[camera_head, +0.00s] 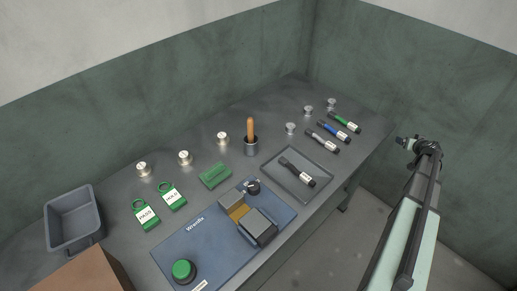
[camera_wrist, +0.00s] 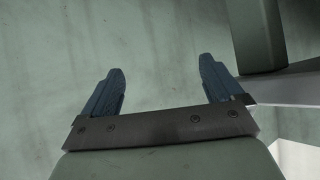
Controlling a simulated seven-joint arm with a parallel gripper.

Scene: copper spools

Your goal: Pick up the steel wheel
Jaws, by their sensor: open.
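I cannot tell for sure which piece is the steel wheel. Three small grey metal spool-like pieces stand at the far right of the table: a near one (camera_head: 290,128), a middle one (camera_head: 308,110) and a far one (camera_head: 331,103). Three labelled silvery pieces stand along the back left: a left one (camera_head: 142,168), a middle one (camera_head: 184,157) and a right one (camera_head: 222,138). My gripper (camera_head: 404,143) is beyond the table's right edge, apart from all of them. In the wrist view my gripper (camera_wrist: 161,73) is open and empty, with no table object showing.
Walls stand behind and right.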

